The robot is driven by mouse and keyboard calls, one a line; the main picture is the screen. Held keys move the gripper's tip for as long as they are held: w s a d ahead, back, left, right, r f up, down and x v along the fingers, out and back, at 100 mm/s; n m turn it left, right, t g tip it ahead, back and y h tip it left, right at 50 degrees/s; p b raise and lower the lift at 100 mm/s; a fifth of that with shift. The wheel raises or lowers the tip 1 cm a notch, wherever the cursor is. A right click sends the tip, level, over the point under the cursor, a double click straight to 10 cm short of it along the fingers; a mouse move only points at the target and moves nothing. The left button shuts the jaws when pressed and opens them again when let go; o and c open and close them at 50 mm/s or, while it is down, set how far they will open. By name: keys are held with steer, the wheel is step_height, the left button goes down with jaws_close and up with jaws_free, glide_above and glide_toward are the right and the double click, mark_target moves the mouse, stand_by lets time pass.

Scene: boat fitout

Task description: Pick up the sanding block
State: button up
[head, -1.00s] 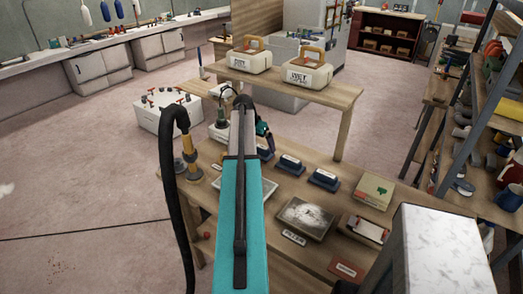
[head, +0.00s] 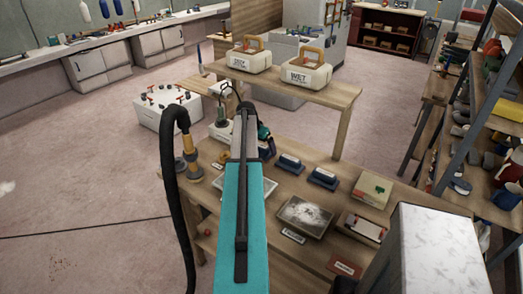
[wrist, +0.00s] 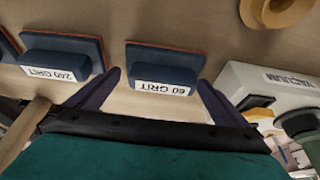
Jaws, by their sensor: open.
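The block labelled 60 GRIT (wrist: 160,65) lies ahead of my gripper (wrist: 160,77), roughly between the fingertips in the picture. The block labelled 240 GRIT (wrist: 60,58) lies to the left, outside the left finger. My gripper is open and holds nothing. In the head view, two blue blocks show right of my arm, one nearer the middle (head: 289,163) and one farther right (head: 322,178).
A pale unit labelled VACUUM (wrist: 270,85) stands close to the right finger. A raised shelf (head: 345,95) with two cream tubs stands behind.

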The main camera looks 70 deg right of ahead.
mark_target(260, 145)
steer(key=c, duration=0.8)
steer(key=shift+r, duration=0.2)
steer(key=shift+c, duration=0.2)
steer(key=shift+r+b, duration=1)
steer(key=shift+r, duration=0.45)
steer(key=a+b, duration=0.1)
steer(key=a, duration=0.4)
steer(key=a+r+b, duration=0.1)
steer(key=a+b, duration=0.1)
steer(key=a, duration=0.3)
steer(key=w+a+b, duration=0.1)
steer(key=a, duration=0.5)
steer(key=shift+r+b, duration=0.4)
